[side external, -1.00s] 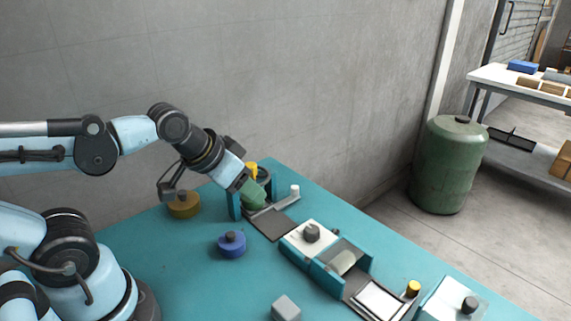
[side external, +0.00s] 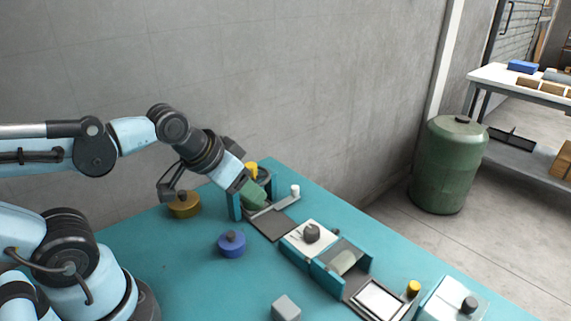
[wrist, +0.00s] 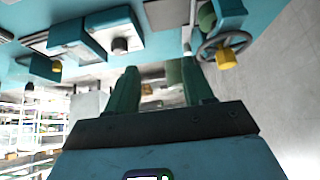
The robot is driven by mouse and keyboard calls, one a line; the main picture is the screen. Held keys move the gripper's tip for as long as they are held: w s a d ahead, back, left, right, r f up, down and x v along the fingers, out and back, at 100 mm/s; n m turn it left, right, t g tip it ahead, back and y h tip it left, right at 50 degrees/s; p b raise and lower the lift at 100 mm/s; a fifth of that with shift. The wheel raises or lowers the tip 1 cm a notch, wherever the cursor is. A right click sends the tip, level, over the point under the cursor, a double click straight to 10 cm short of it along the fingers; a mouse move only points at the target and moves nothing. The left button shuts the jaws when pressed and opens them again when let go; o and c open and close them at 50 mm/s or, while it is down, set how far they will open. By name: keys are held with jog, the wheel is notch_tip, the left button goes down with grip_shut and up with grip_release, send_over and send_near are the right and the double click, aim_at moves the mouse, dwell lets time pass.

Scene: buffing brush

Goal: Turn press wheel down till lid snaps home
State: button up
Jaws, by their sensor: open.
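The press wheel (wrist: 224,46) is a dark ring with spokes and a yellow knob (wrist: 227,60), at the upper right of the wrist view. In the side view the yellow knob (side external: 251,168) shows at the teal press frame (side external: 235,207), behind my gripper. My gripper (side external: 254,192) has green fingers and is at the press. In the wrist view my gripper (wrist: 160,70) is open, with a clear gap between its fingers. The wheel is just beyond and right of the right finger there, not between the fingers. I cannot tell which part is the lid.
A brown knobbed disc (side external: 184,206) and a blue knobbed disc (side external: 231,245) lie on the teal table. A grey block (side external: 286,308) is near the front. White and teal stations (side external: 312,235) run to the right. The wall is close behind the press.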

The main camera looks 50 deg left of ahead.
jog(key=shift+o, duration=0.2)
jog(key=w+a+r+n+g, duration=0.2)
jog(key=w+a+r+n, duration=0.1)
jog(key=n, duration=0.3)
jog(key=shift+w+a+r+g, duration=0.4)
jog(key=shift+r, duration=0.5)
notch_tip(320, 180, up, 4)
jog(key=n+g, duration=0.4)
jog(key=n, duration=0.6)
send_over(250, 165)
notch_tip(250, 165, down, 12)
jog(key=shift+f, duration=0.15)
jog(key=c, duration=1)
jog(key=shift+a, duration=0.1)
jog(key=shift+c, duration=0.2)
